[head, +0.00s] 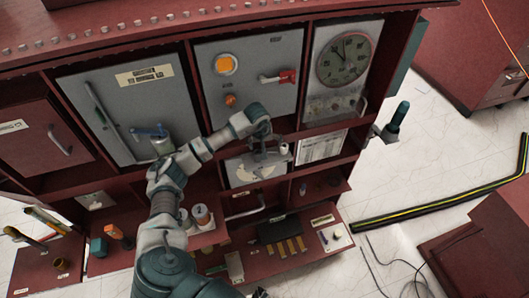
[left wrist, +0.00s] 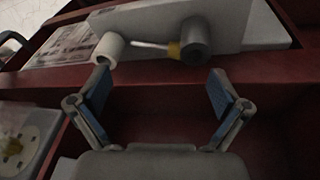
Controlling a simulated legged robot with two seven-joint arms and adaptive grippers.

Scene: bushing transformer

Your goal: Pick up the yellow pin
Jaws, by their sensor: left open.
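In the left wrist view, a small yellow piece (left wrist: 173,50) sits against a dark grey cylinder (left wrist: 194,56), at the end of a thin white rod (left wrist: 149,45). A white cylinder (left wrist: 108,48) stands to the left, and a light grey panel (left wrist: 245,18) lies behind. My left gripper (left wrist: 160,92) is open and empty, its fingers apart below these parts in the picture. In the head view my left gripper (head: 265,148) is by the white cylinder (head: 284,148), above a white dial panel (head: 257,170). I cannot make out the yellow piece there.
The dark red cabinet (head: 185,15) has close shelf edges around the gripper. A red-handled lever (head: 280,77) and a blue-handled lever (head: 150,131) stick out above. Lower shelves hold an orange-topped tool (head: 118,236) and a black box (head: 279,229).

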